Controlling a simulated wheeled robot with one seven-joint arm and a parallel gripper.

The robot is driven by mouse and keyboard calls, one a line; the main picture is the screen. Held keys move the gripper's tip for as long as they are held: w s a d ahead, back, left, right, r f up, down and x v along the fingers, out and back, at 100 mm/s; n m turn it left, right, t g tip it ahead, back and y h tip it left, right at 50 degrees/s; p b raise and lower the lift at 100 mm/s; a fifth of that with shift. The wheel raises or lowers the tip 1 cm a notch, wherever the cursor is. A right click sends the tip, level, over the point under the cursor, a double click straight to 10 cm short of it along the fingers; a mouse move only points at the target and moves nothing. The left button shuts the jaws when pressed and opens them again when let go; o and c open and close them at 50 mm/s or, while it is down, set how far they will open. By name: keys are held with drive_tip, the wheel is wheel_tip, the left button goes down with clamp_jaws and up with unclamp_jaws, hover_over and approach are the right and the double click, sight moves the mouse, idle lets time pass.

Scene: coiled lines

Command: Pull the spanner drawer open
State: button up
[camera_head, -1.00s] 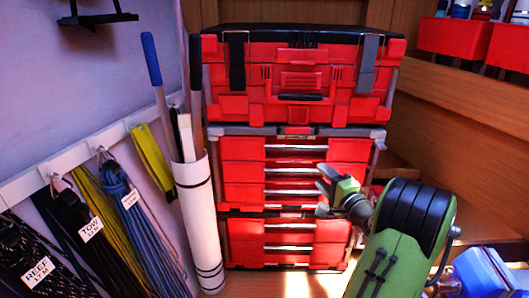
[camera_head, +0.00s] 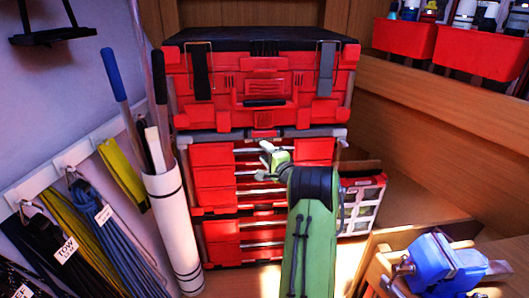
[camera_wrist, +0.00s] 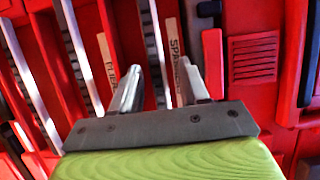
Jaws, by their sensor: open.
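The spanner drawer (camera_head: 210,154) is the top drawer of the red drawer unit, closed flush in the head view. Its label, partly hidden and reading "SPAN", shows on the drawer in the wrist view (camera_wrist: 174,48). A metal bar handle (camera_wrist: 152,50) runs beside the label, appearing upright in that tilted view. My gripper (camera_wrist: 158,88) is open and empty, its fingers on either side of the handle's line in the picture. I cannot tell whether they reach around it. In the head view my gripper (camera_head: 268,149) is in front of the top drawer, covering part of its handle.
A pliers drawer (camera_wrist: 107,58) lies next to it, with more drawers below. A red toolbox (camera_head: 262,85) sits on top. A white tube (camera_head: 173,225) holding poles stands left. A blue vise (camera_head: 445,262) is at lower right, and a small red organizer (camera_head: 362,203) stands right of the drawers.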

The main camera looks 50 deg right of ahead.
drive_tip(key=shift+d+f, duration=0.1)
drive_tip(key=shift+c, duration=0.3)
clamp_jaws()
drive_tip(key=shift+s, duration=0.1)
